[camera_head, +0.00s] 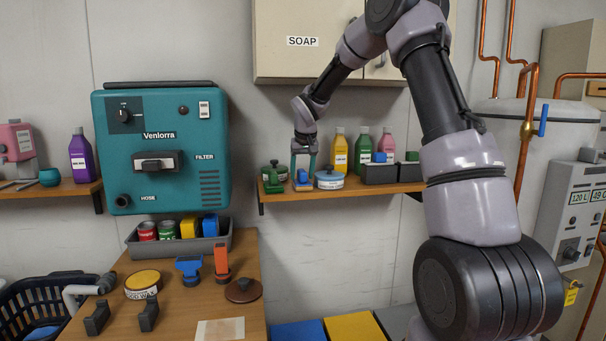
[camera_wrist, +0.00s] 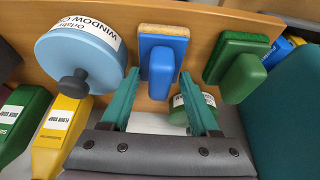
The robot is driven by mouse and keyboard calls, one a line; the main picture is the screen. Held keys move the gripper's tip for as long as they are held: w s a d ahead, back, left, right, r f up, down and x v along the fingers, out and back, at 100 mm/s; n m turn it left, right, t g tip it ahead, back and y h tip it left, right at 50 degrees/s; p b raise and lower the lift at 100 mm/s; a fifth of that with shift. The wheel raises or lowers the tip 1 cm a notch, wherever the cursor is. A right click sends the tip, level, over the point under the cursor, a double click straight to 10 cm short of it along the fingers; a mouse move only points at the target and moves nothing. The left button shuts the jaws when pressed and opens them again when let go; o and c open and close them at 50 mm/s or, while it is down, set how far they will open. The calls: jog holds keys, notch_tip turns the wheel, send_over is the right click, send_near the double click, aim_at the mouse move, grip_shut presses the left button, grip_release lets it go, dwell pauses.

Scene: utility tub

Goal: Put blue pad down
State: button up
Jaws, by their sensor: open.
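The blue pad (camera_head: 302,186) lies on the right wall shelf, between a green pad (camera_head: 274,187) and a round pale blue tin (camera_head: 330,182). In the wrist view the blue pad (camera_wrist: 165,50) shows a tan layer along one edge and a raised grip block. My gripper (camera_head: 303,164) is above it, pointing down, with its teal fingers spread. In the wrist view the open fingertips (camera_wrist: 158,75) lie on either side of the grip block; I cannot tell whether they touch it. Nothing is held.
Yellow, green and pink bottles (camera_head: 363,150) and dark bins (camera_head: 380,175) stand right of the tin. A green round tin (camera_wrist: 202,110) is close to the fingers. The shelf's front edge (camera_head: 370,191) is near the pads. The cabinet (camera_head: 300,65) hangs above.

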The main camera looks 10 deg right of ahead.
jog(key=shift+r, duration=0.35)
jog(key=shift+s+r, duration=0.25)
jog(key=shift+r, duration=0.25)
jog(key=s, duration=1.2)
jog(key=s+d+r+m+t, duration=0.1)
jog(key=s+r, duration=0.3)
jog(key=s, duration=0.5)
jog(key=s+d+r+m+y, duration=0.1)
jog(key=s+r, duration=0.3)
jog(key=s, duration=0.5)
jog(key=s+d+r+m+t+y, duration=0.1)
jog(key=s+d+r+m, duration=0.1)
jog(key=s+r, duration=0.3)
jog(key=s+d, duration=0.1)
jog(key=s, duration=0.3)
jog(key=shift+s+d+t, duration=0.3)
jog(key=shift+s+d, duration=0.05)
